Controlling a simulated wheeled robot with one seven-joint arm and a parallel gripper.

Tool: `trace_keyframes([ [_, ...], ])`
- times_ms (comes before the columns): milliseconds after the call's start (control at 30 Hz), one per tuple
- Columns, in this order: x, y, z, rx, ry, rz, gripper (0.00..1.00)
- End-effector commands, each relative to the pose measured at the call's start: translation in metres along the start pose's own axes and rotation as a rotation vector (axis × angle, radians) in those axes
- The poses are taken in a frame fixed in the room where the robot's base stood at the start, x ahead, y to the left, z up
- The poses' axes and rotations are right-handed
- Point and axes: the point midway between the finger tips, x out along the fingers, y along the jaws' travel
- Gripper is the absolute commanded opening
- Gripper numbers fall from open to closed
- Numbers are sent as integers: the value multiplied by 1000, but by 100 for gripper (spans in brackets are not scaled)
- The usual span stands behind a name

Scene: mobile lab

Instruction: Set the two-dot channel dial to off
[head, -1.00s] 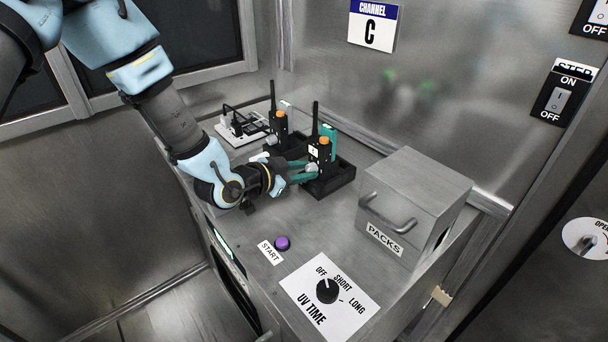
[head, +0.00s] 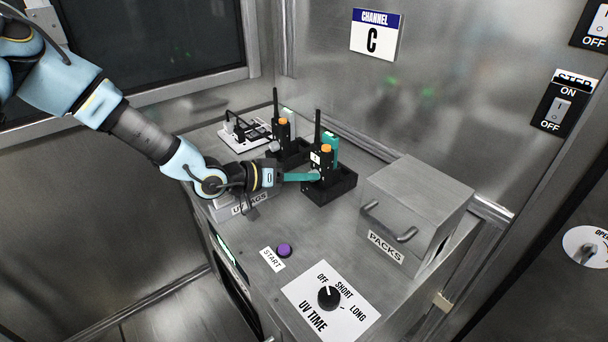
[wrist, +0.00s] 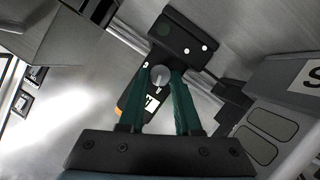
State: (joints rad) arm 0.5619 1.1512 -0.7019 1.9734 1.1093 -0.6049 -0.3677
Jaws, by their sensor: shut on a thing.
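The front black radio (head: 320,163) has an orange top knob and a white label, and stands in a black holder (head: 333,190) on the counter. In the wrist view, a black block (wrist: 178,30) at the radio's end bears two white dots and a dark green one. A round grey dial (wrist: 160,76) sits on the radio (wrist: 130,98). My gripper (head: 311,177) reaches the radio from the left. Its teal fingertips (wrist: 166,78) are shut on the dial. The dial's setting cannot be read. In the head view my fingers hide the dial.
A second radio (head: 282,134) stands behind, close to my arm. A PACKS box (head: 415,205) with a handle stands to the right. The UV TIME dial (head: 329,298) and purple START button (head: 284,250) are in front.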

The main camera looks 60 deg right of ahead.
Motion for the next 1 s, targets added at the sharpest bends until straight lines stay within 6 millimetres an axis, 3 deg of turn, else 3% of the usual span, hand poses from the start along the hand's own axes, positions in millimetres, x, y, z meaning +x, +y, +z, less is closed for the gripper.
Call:
trace_keyframes([
  [667,0,-1,1,-56,-1,24,0],
  [700,0,-1,1,-56,-1,24,36],
  [800,0,-1,1,-56,-1,24,46],
  [1000,0,0,0,-56,0,24,46],
])
